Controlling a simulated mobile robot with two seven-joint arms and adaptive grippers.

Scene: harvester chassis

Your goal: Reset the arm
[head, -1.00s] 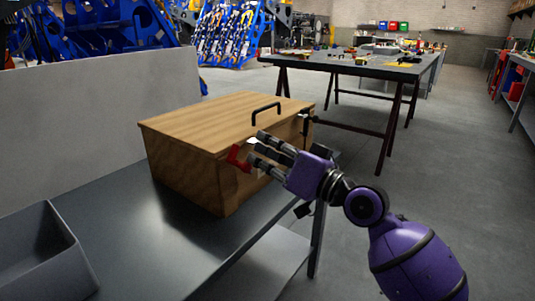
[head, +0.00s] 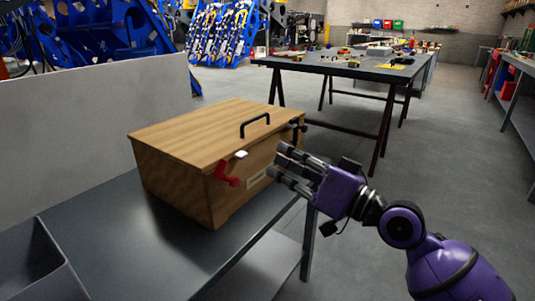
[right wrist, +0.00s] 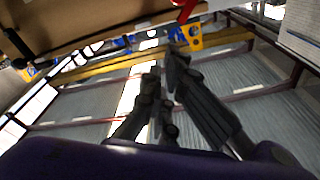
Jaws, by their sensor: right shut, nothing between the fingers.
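My right gripper (head: 281,166) is purple with grey fingers. In the head view it is to the right of a wooden box, in front of the box's front face, with a gap between the fingers and the box. In the right wrist view its fingers (right wrist: 165,75) are close together with nothing held. The wooden box (head: 180,175) stands on a dark metal table with its lid down. The lid has a black handle (head: 255,124). A red latch (head: 227,172) hangs on the front near the left corner. My left gripper is not in view.
The dark table (head: 140,240) bears a grey bin (head: 45,262) at the lower left. A white panel (head: 100,125) stands behind the table. A workbench (head: 345,68) with small items is farther back. The floor to the right is clear.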

